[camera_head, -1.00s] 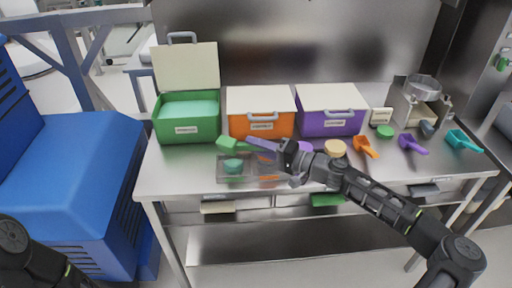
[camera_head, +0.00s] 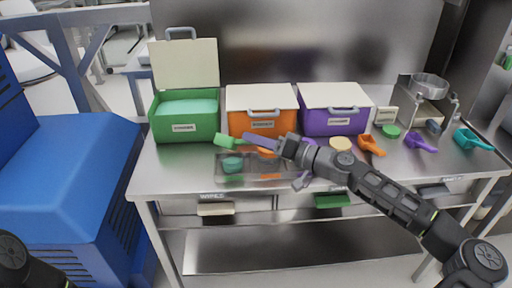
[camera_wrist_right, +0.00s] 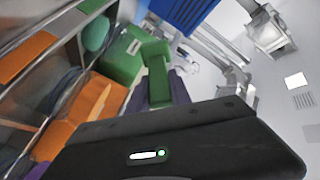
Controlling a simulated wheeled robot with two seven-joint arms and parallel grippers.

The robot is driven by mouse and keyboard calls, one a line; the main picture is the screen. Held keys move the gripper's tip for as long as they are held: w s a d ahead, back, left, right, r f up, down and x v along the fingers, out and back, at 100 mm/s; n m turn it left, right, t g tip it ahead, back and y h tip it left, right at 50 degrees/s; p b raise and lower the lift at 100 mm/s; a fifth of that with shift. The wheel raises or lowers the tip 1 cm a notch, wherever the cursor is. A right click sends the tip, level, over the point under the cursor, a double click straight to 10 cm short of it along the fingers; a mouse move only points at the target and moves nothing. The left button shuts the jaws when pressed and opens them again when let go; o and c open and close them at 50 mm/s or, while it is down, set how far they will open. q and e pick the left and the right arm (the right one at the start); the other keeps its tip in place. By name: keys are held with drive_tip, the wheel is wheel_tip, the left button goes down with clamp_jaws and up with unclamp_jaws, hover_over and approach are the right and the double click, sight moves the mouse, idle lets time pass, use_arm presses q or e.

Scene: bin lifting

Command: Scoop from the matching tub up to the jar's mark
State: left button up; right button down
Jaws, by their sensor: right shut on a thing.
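The green tub (camera_head: 186,131) stands at the left of the counter with its lid up and teal contents (camera_head: 188,107) showing. The orange tub (camera_head: 262,122) and purple tub (camera_head: 334,121) beside it are closed. My right gripper (camera_head: 262,144) is shut on a green scoop (camera_head: 225,140), held in front of the green and orange tubs. The scoop also shows in the right wrist view (camera_wrist_right: 157,78). Below it, a clear container with teal contents (camera_head: 232,164) stands at the counter's front; its mark is too small to see. My left gripper is out of view.
An orange scoop (camera_head: 370,146), a purple scoop (camera_head: 419,142) and a teal scoop (camera_head: 472,140) lie at the right. A green round thing (camera_head: 391,131) and a tan one (camera_head: 341,143) lie near them. A metal stand (camera_head: 428,100) is at the back right.

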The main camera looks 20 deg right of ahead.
drive_tip(key=shift+r, duration=0.1)
drive_tip(key=n+b, duration=0.2)
drive_tip(key=b, duration=0.2)
drive_tip(key=n+b, duration=0.3)
drive_tip(key=b, duration=0.1)
drive_tip(key=s+a+f+n+b, duration=0.1)
drive_tip(key=n+b, duration=0.2)
drive_tip(key=b, duration=0.1)
drive_tip(key=shift+r+n+b, duration=0.15)
drive_tip(key=shift+n+b, duration=0.2)
drive_tip(key=shift+n, duration=0.15)
drive_tip(key=shift+r, duration=0.2)
drive_tip(key=shift+f+b, duration=0.1)
drive_tip(key=shift+b, duration=0.2)
